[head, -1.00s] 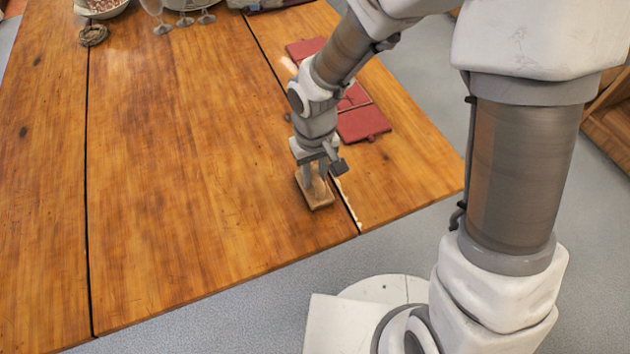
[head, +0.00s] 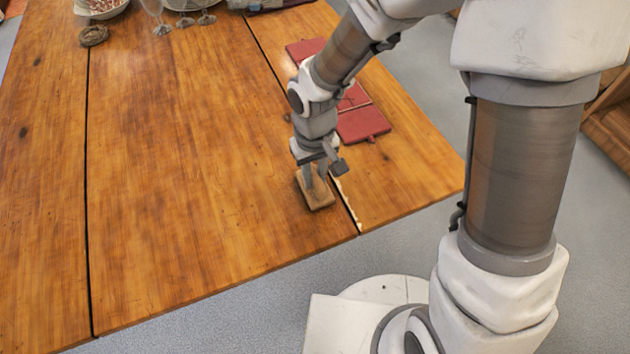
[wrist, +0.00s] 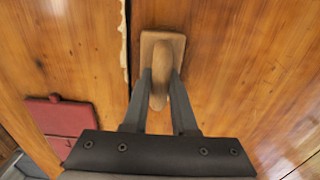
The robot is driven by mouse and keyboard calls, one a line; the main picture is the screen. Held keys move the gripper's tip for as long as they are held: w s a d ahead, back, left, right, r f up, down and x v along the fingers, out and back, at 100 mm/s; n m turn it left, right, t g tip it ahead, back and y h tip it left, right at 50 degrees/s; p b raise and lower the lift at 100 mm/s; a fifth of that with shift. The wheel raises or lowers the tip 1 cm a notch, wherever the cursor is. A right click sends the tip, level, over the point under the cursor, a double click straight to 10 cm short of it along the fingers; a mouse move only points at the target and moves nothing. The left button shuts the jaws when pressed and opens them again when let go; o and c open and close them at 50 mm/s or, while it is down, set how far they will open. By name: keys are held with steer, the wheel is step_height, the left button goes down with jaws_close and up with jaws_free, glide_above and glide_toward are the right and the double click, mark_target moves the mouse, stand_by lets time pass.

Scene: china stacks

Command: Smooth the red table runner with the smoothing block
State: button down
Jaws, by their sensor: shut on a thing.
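The wooden smoothing block (head: 318,197) is at the table's near right, left of a dark seam between the planks. My gripper (head: 316,178) is shut on its handle from above. In the wrist view the block (wrist: 176,42) has a flat base and a rounded handle, and my gripper (wrist: 158,90) has a finger on each side of the handle. The block appears to rest on the wood. The red table runner (head: 362,124) lies on the right plank beyond my arm, in flat panels partly hidden by the arm. Part of the red cloth (wrist: 62,118) shows at the left of the wrist view.
The wooden table (head: 190,150) is broad and mostly clear. At its far end stand a bowl (head: 100,10), several glasses (head: 160,20), a small woven ring (head: 94,36) and a dark folded cloth (head: 275,4). A chipped pale edge (head: 345,203) runs along the seam near the block.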

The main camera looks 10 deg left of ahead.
mark_target(314, 173)
steer(key=shift+r, duration=0.15)
stand_by(0.4)
steer(key=shift+r+p, duration=1.6)
steer(key=shift+r, duration=0.3)
steer(key=c, duration=1.2)
jaws_free()
steer(key=shift+c, duration=0.2)
jaws_close()
